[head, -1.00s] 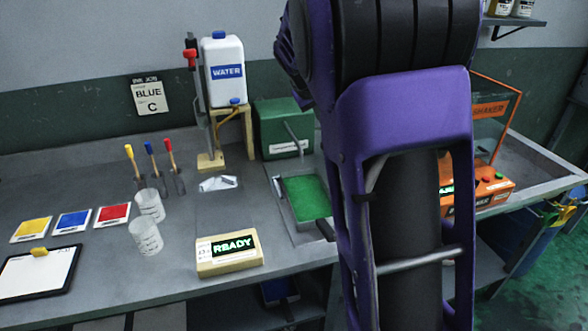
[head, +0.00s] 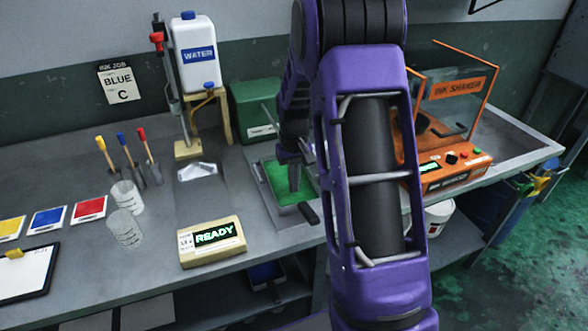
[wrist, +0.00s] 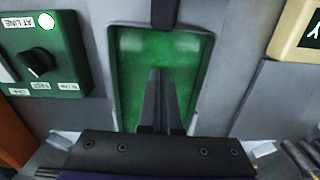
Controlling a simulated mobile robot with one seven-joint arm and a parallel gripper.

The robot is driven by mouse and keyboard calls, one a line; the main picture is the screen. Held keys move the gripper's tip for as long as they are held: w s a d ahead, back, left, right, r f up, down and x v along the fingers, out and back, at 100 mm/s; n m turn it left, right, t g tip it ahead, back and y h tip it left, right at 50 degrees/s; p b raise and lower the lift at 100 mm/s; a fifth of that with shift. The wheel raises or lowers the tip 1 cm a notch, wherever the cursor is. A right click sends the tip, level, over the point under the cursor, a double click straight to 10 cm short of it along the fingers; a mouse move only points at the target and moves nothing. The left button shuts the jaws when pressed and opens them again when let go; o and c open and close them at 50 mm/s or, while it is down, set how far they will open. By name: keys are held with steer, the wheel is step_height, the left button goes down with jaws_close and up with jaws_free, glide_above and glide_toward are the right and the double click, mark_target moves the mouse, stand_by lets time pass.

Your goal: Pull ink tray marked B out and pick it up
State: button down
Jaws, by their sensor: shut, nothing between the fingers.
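A shallow tray with a bright green inside (head: 303,182) sits at the bench's front edge, its black handle (head: 308,214) pointing towards me. In the wrist view the green tray (wrist: 190,60) fills the middle, with a black handle (wrist: 164,14) at the top. My gripper (head: 294,188) points down over the green tray. The wrist view shows its fingers (wrist: 161,72) together and empty; I cannot tell whether they touch the tray. A blue tray-like thing (head: 265,272) shows in shadow below the bench. I can read no letter B on either.
A green box (head: 255,108) stands behind the green tray, and an orange ink shaker (head: 450,172) stands to its right. A READY display (head: 212,240) and beakers (head: 125,228) are to the left. A water jug (head: 195,55) stands at the back.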

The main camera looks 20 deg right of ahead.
mark_target(299, 198)
step_height(299, 198, down, 2)
steer(key=shift+f, duration=0.1)
steer(key=s, duration=0.2)
steer(key=shift+s+a+r, duration=0.1)
steer(key=shift+s+r, duration=0.25)
steer(key=shift+s, duration=0.65)
steer(key=shift+s, duration=0.1)
